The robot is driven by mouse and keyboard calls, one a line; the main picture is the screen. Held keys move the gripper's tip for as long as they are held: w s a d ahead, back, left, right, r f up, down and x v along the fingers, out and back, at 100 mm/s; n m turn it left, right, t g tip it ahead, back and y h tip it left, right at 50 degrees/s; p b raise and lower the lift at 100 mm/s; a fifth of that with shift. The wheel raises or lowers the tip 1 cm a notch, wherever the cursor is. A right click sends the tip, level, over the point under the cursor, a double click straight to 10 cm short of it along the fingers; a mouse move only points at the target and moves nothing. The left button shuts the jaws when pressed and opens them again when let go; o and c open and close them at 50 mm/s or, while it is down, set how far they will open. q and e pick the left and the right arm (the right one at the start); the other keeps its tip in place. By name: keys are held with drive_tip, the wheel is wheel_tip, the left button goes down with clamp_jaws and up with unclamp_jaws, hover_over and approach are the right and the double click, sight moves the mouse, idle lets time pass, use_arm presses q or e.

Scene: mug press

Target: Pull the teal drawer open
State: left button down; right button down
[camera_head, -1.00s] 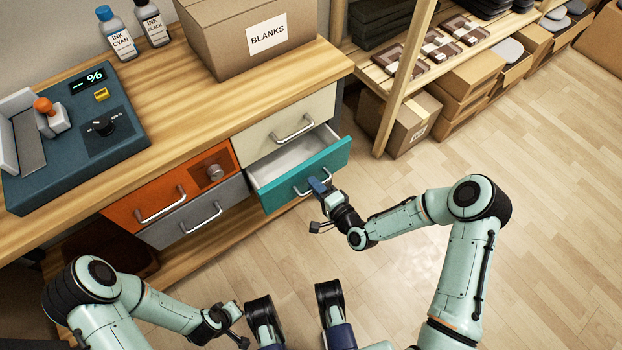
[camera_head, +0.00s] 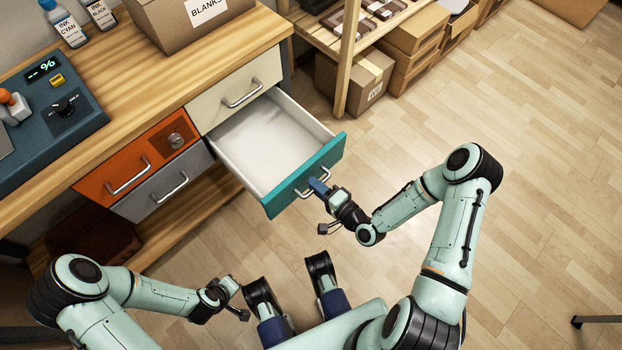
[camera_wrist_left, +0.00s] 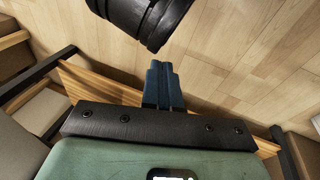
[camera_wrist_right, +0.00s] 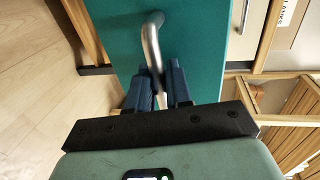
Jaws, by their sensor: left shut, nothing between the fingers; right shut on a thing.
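The teal drawer (camera_head: 308,176) stands well out from the workbench, and its white inside (camera_head: 265,143) shows empty. Its metal handle (camera_head: 313,183) is on the teal front; the handle also shows in the right wrist view (camera_wrist_right: 151,45). My right gripper (camera_head: 318,187) is shut on the handle; its blue fingers (camera_wrist_right: 160,85) lie on both sides of the bar in the right wrist view. My left gripper (camera_head: 236,287) is low and away from the drawers, shut and empty, its blue fingers together in the left wrist view (camera_wrist_left: 162,82).
A cream drawer (camera_head: 238,90), an orange drawer (camera_head: 127,165) and a grey drawer (camera_head: 165,187) are closed beside it. A BLANKS box (camera_head: 170,25) and a blue device (camera_head: 60,95) stand on the bench. A wooden shelf (camera_head: 348,60) is behind right.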

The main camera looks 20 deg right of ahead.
idle(0.3)
drive_tip(key=c, duration=1.2)
unclamp_jaws()
use_arm(q)
drive_tip(key=shift+s, duration=0.1)
use_arm(e)
drive_tip(key=shift+s+d, duration=0.1)
drive_tip(key=shift+s, duration=0.05)
